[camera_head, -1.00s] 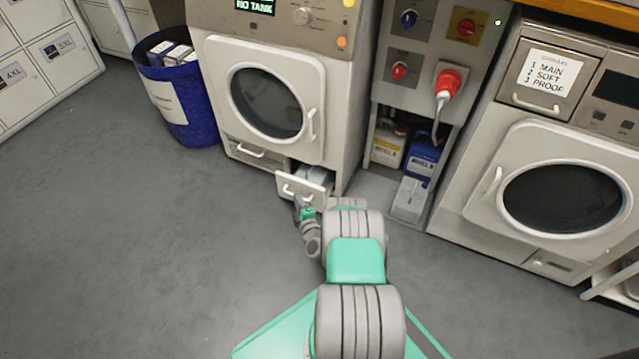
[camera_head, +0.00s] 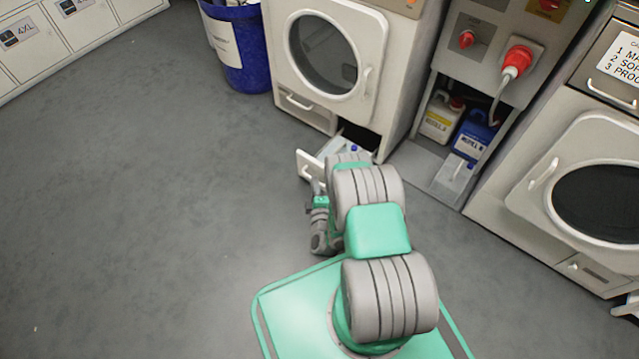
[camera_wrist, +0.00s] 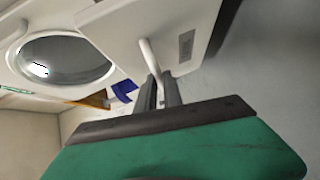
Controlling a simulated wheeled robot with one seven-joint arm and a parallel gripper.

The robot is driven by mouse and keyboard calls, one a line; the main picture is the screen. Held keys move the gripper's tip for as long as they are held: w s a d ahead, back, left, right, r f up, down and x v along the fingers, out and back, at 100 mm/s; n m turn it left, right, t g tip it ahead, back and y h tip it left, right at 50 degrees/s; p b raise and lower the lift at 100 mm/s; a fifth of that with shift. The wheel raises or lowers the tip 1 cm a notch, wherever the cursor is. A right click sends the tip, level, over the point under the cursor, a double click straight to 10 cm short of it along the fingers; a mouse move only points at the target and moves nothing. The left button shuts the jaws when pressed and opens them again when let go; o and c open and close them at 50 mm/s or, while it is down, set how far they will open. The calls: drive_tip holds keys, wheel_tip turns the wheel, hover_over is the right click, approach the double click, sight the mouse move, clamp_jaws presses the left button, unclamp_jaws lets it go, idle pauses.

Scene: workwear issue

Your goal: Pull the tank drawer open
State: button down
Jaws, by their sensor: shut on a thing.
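The tank drawer (camera_head: 310,166) stands pulled out from the bottom right of the left machine, with part of its pale inside and a small blue part visible. Its white bar handle (camera_wrist: 152,58) shows in the wrist view on the drawer front (camera_wrist: 150,28). My gripper (camera_head: 318,186) is at the drawer front, partly hidden by my arm. In the wrist view my gripper's fingers (camera_wrist: 161,90) are shut on the handle. The rear of the drawer is hidden by my arm.
The left machine's round door (camera_head: 325,52) is closed above the drawer. A blue bin (camera_head: 245,50) stands to its left. Bottles, including a blue one (camera_head: 474,135), sit in the bay to its right. The right machine (camera_head: 590,180) is farther right. Floor on the left is clear.

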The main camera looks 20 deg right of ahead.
drive_tip(key=shift+s+a, duration=0.1)
drive_tip(key=shift+a, duration=0.2)
